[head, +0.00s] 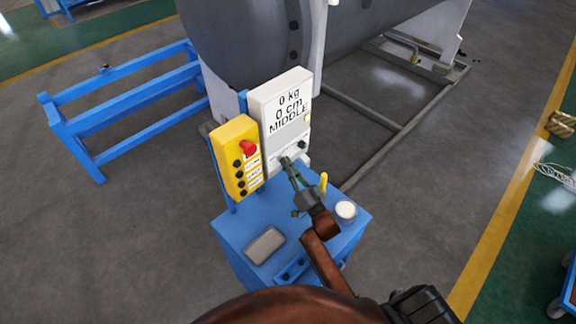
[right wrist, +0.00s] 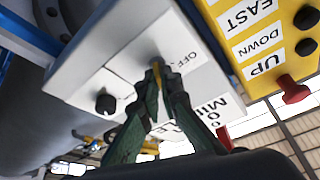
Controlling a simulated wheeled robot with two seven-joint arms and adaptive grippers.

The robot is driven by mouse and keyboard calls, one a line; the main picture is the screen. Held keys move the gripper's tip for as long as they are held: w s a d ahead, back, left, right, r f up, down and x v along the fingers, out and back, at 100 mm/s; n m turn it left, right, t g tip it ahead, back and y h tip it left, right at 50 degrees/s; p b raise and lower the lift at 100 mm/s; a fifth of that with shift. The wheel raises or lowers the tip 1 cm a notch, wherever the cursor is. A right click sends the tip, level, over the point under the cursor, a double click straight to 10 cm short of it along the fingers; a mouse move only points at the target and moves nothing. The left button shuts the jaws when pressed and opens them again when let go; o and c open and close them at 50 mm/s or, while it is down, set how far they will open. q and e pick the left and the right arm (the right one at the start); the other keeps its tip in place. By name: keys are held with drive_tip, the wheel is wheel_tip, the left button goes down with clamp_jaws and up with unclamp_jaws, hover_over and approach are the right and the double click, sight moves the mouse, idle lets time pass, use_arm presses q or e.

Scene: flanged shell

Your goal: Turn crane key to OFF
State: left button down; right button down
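The white crane control box (head: 286,115) stands on the blue cart, its display reading 0 kg, 0 cm, MIDDLE. My right gripper (head: 287,163) reaches its lower face. In the right wrist view the fingertips of this gripper (right wrist: 158,70) come together at the crane key (right wrist: 156,61), beside the OFF label (right wrist: 178,53). The fingers look closed around the key, which they mostly hide; its exact angle cannot be told. A black knob (right wrist: 105,103) sits on the same face, apart from the fingers. My left gripper is not in view.
A yellow button pendant (head: 236,160) with a red button (head: 249,148) stands close to the left of the box. The blue cart (head: 232,232) carries a grey tray (head: 264,245), a white cup (head: 346,211) and a yellow handle (head: 323,181). A large grey cylinder (head: 235,45) is behind.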

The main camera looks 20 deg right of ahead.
drive_tip(key=n+g+y+b, duration=0.1)
drive_tip(key=n+y, duration=0.2)
drive_tip(key=n, duration=0.3)
drive_tip(key=n+g+y+b, duration=0.1)
drive_tip(key=n+g+y, duration=0.1)
drive_tip(key=n, duration=0.5)
drive_tip(key=n+g+y+b, duration=0.1)
drive_tip(key=n+y, duration=0.2)
drive_tip(key=n, duration=0.3)
drive_tip(key=shift+d+f+n+y+b, duration=0.2)
drive_tip(key=shift+n+y+b, duration=0.1)
drive_tip(key=shift+n+y, duration=0.1)
drive_tip(key=shift+g, duration=0.3)
drive_tip(key=c, duration=2.3)
unclamp_jaws()
drive_tip(key=shift+r, duration=0.1)
drive_tip(key=shift+o, duration=0.7)
